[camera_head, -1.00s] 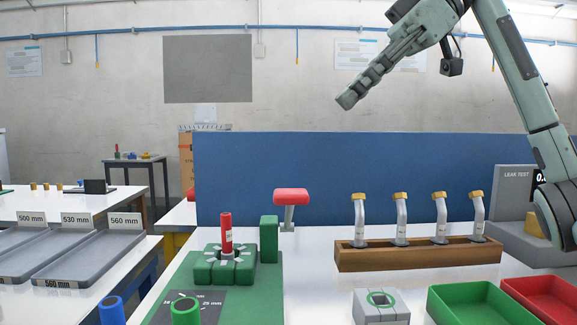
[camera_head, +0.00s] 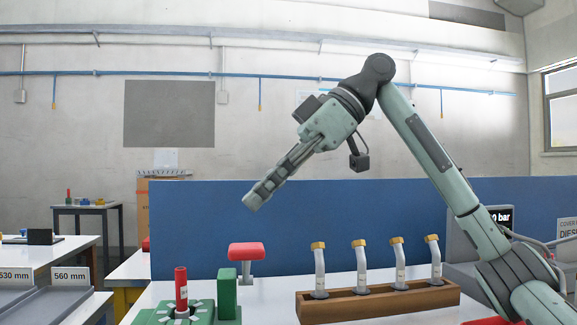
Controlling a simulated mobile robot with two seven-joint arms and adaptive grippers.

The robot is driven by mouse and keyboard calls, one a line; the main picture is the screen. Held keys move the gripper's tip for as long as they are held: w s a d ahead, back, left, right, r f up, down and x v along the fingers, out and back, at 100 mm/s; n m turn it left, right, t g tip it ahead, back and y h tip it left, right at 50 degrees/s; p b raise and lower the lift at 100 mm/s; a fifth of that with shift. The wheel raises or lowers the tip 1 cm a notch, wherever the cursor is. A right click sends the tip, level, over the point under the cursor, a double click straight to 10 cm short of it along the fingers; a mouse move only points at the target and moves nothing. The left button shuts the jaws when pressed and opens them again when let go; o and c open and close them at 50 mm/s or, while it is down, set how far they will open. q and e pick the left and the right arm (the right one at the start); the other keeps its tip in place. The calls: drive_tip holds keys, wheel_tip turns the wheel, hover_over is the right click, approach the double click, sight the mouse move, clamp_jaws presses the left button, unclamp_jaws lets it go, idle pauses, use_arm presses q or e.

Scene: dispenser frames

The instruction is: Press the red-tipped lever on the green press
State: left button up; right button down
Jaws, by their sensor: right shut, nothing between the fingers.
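The green press (camera_head: 227,293) stands on the white table at the lower left of the head view. Its lever ends in a red tip (camera_head: 247,251), raised to the right of the green post. A red cylinder (camera_head: 181,288) stands upright in the green fixture beside the post. My right gripper (camera_head: 254,199) is shut and empty. It points down and left, above the red tip in the picture and apart from it. How far it is from the lever in depth is hard to tell. My left gripper is not in view.
A wooden rack (camera_head: 376,301) with several bent, yellow-capped tubes stands right of the press. A blue panel (camera_head: 330,222) runs behind the table. A grey leak tester (camera_head: 461,238) is at the right, partly behind my arm. Grey trays (camera_head: 70,300) lie at the left.

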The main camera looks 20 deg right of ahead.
sight(236, 248)
drive_tip(key=f, duration=0.3)
drive_tip(key=shift+w+a+f, duration=0.1)
drive_tip(key=shift+a+f, duration=0.1)
drive_tip(key=shift+f, duration=0.55)
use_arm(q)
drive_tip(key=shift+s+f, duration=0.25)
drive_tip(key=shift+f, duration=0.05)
use_arm(e)
drive_tip(key=shift+a, duration=0.1)
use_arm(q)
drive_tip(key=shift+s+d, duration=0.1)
use_arm(e)
drive_tip(key=shift+a+f, duration=0.1)
drive_tip(key=shift+f, duration=0.1)
